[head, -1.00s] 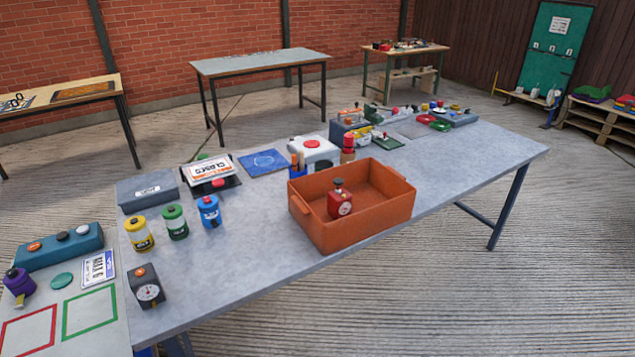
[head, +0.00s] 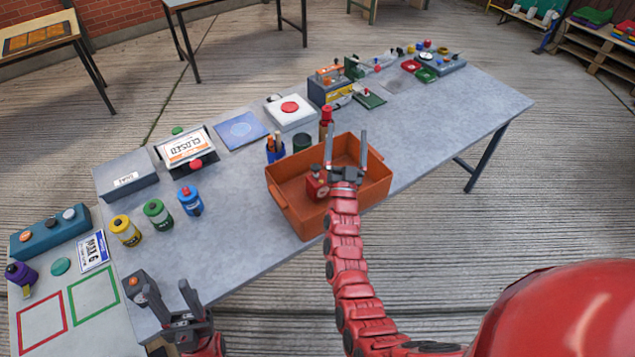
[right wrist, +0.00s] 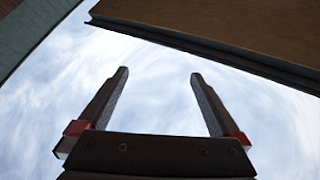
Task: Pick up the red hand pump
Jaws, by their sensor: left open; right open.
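A squat red object with a dark top (head: 315,187), possibly the hand pump, stands inside the orange crate (head: 283,205); my right gripper partly hides it. My left gripper (head: 194,293) is open and empty near the table's front edge, beside a black gauge box (head: 136,284).
Yellow (head: 125,231), green (head: 157,214) and blue (head: 190,200) canisters stand left of the crate. Bare tabletop (head: 240,212) lies between canisters and crate.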

